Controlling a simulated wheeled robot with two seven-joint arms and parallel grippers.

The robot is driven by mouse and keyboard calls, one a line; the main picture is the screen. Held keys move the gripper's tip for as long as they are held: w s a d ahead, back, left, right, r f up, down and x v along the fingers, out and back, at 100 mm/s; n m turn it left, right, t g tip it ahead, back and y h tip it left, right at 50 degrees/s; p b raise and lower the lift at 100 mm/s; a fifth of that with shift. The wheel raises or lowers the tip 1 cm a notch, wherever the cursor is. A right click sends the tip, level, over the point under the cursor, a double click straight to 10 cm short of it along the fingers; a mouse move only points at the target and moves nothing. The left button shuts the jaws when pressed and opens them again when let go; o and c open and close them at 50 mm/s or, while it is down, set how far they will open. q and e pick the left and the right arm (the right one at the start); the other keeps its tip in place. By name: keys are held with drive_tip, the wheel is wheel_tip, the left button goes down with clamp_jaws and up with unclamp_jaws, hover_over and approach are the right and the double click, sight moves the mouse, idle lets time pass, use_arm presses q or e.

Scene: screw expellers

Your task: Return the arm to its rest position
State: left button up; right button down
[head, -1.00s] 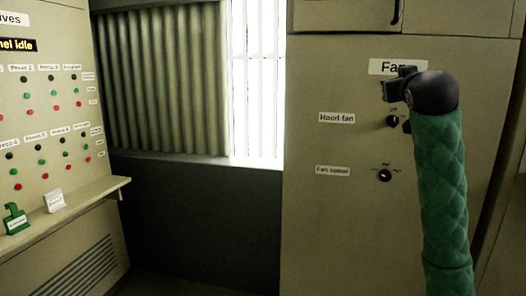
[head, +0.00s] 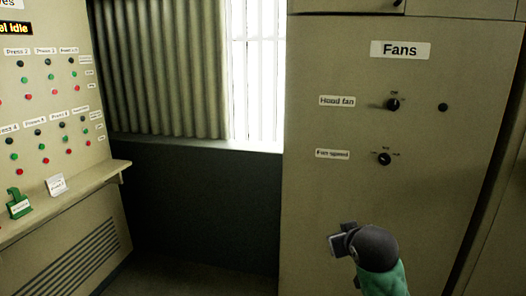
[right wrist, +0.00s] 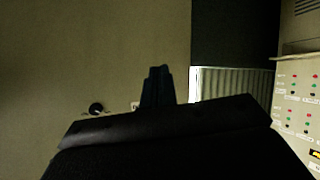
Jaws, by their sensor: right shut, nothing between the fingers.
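My right arm, in a green quilted sleeve, comes in at the lower right of the head view. Its dark right gripper (head: 338,244) is low in front of the fan cabinet (head: 330,215), below the knobs and apart from them. In the right wrist view its fingers (right wrist: 157,88) are together with nothing held. The cabinet carries a "Fans" sign (head: 400,50), a hood fan knob (head: 393,104), a fan speed knob (head: 384,158) and a plain dark button (head: 443,107). A dark knob (right wrist: 96,109) also shows in the right wrist view. My left gripper is not in view.
A press control panel (head: 45,100) with several coloured buttons stands at the left. Its shelf (head: 95,180) juts out and holds a green sign holder (head: 18,207) and a white card (head: 56,185). A dark wall (head: 200,200) and bright window (head: 257,80) lie between panel and cabinet.

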drive_tip(key=s+a+f+g, duration=0.2)
drive_tip(key=s+f+g, duration=0.1)
drive_tip(key=s+f, duration=0.9)
drive_tip(key=s+a+f+g+y, duration=0.1)
drive_tip(key=s+a+f+g, duration=0.1)
drive_tip(key=s+f, duration=1)
drive_tip(key=s+a+f+g, duration=0.3)
drive_tip(key=s+f+g, duration=0.1)
drive_tip(key=s+f, duration=0.8)
drive_tip(key=shift+s+m+g+y+p, duration=0.3)
drive_tip(key=shift+s+p, duration=0.05)
drive_tip(key=shift+s, duration=0.4)
